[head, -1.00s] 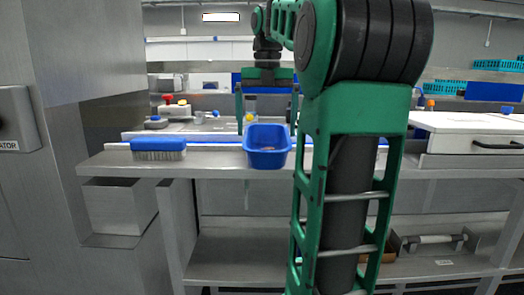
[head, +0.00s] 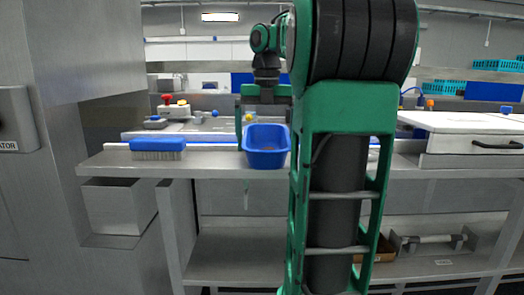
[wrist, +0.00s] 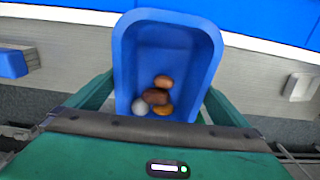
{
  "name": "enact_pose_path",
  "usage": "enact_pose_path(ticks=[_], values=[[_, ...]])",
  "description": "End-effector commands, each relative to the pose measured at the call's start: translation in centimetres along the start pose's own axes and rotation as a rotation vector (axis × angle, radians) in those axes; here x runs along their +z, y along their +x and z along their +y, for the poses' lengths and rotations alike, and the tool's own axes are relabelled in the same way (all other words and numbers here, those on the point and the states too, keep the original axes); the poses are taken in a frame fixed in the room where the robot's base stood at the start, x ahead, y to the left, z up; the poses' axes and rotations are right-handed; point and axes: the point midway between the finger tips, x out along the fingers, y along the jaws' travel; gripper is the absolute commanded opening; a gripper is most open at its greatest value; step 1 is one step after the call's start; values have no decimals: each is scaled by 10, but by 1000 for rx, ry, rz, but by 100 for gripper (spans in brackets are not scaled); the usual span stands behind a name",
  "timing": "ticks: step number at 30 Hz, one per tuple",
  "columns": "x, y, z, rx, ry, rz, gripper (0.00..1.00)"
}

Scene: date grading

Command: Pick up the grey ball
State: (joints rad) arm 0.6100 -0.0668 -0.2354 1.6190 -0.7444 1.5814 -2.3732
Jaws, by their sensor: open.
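The grey ball (wrist: 139,106) lies in a blue bin (wrist: 205,70), near the bin's end closest to my gripper in the wrist view. It touches or nearly touches a dark brown date among several brown and orange pieces. In the head view the bin (head: 266,158) sits at the counter's front edge, and the ball cannot be made out there. My gripper (head: 266,125) is open and empty, pointing down over the bin. Its green fingers show on either side of the bin in the wrist view.
A blue brush (head: 158,149) lies left of the bin on the steel counter (head: 110,163). A white drawer unit (head: 470,143) stands at the right. A box with a red button (head: 170,108) is behind. The counter between brush and bin is clear.

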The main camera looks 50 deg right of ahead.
Motion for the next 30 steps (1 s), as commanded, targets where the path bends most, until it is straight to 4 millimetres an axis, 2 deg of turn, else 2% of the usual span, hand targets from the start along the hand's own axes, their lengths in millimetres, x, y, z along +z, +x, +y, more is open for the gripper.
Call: enact_pose_path(ticks=[7,12,14,30], values=[[0,0,1,0,-2,0,100],[0,0,1,0,-2,-1,60],[0,0,1,1,-2,-1,56],[0,-5,2,-2,-3,-4,56]])
